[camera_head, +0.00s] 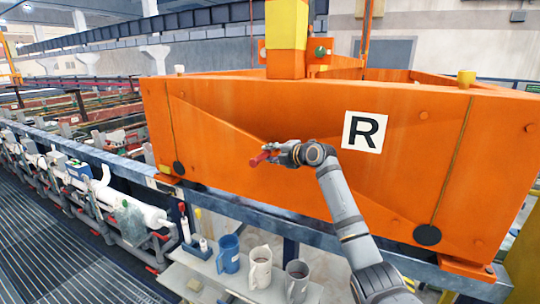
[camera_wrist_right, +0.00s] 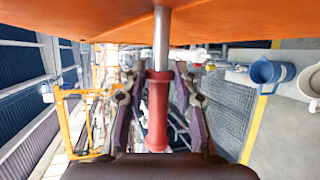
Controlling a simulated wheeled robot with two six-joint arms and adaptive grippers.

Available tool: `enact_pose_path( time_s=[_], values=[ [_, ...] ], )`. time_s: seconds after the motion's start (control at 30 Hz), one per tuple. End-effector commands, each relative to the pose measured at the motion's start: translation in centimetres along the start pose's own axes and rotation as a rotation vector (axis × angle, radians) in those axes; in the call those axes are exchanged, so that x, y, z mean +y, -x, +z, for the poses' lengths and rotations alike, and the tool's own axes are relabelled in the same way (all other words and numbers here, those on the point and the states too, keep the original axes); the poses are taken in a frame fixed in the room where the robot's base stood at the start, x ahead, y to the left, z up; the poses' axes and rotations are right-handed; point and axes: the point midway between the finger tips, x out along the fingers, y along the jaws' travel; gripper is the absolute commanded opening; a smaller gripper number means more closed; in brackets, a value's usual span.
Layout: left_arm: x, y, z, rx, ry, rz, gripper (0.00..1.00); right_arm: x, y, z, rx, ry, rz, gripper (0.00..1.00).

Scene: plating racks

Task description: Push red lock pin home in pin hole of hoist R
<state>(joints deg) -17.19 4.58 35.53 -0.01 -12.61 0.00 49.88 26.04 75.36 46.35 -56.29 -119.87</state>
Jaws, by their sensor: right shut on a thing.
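The orange hoist R (camera_head: 225,125) fills much of the head view, with a white plate (camera_head: 364,132) marked R. My right gripper (camera_head: 276,153) is in front of its face, left of the plate, shut on the red lock pin (camera_head: 259,159). In the right wrist view the pin's red grip (camera_wrist_right: 157,115) lies between the two fingers. Its bare metal shaft (camera_wrist_right: 162,40) runs up to the orange body at the top edge. The pin hole is not visible, and I cannot tell whether the shaft tip is in it. My left gripper is not in view.
Below the hoist, a pale shelf (camera_head: 200,276) carries a blue jug (camera_head: 228,254), a white jug (camera_head: 260,267) and a grey jug (camera_head: 296,281). A blue-grey rail (camera_head: 240,210) runs under the hoist. White pipework (camera_head: 125,200) and a grated walkway (camera_head: 50,230) are at left.

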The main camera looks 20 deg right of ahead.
Motion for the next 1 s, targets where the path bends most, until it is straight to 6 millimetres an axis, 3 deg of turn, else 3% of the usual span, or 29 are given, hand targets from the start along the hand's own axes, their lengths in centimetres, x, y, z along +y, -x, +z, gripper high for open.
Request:
enact_pose_path(
  time_s=[1.0],
  values=[
    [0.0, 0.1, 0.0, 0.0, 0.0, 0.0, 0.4, 0.2, -0.9, 2.3, -0.002, 0.002, 0.005, 0.0]
  ],
)
